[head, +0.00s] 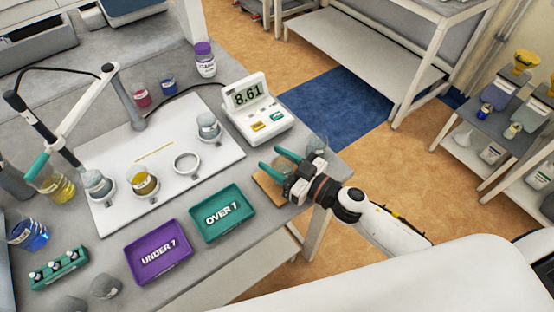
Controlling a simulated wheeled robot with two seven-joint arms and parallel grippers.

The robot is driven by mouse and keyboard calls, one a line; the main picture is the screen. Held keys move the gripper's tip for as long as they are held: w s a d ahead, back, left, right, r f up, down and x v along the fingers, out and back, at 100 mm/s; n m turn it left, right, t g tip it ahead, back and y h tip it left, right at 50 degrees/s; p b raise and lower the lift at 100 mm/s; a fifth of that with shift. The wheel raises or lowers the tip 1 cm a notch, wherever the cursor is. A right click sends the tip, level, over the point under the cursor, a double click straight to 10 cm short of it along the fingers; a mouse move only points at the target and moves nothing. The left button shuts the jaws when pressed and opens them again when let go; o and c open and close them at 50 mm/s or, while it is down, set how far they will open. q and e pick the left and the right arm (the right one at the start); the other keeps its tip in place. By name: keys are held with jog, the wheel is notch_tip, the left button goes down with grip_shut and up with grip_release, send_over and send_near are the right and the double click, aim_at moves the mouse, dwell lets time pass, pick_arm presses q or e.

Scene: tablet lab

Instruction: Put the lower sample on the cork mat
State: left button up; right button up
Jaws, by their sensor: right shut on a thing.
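The cork mat (265,190) lies at the table's right edge, partly hidden under my right gripper. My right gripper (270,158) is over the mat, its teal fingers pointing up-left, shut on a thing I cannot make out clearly. On the white board, a yellow sample (144,183), a pale sample (98,185) by the probe and a greyish sample (208,127) stand in places; one ring (187,163) is empty. My left gripper is not in view.
The meter (255,108) reads 8.61. A purple UNDER 7 tray (184,266) and a green OVER 7 tray (246,228) lie in front of the white board (218,165). The probe stand (139,124) rises at the back. Beakers and a green rack (58,283) crowd the left.

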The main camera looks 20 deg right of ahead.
jog(key=o, duration=0.9)
jog(key=shift+f, duration=0.1)
jog(key=shift+c, duration=0.2)
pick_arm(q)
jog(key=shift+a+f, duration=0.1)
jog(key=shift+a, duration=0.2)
pick_arm(e)
jog(key=shift+o, duration=0.7)
jog(key=b+v, duration=0.3)
jog(key=v, duration=0.7)
jog(key=shift+s+d, duration=0.15)
jog(key=shift+s, duration=0.05)
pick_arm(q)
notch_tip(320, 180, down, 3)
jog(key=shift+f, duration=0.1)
pick_arm(e)
jog(key=shift+s+d, duration=0.45)
jog(key=shift+s, duration=0.1)
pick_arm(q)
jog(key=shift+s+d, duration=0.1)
pick_arm(e)
jog(key=shift+s, duration=0.1)
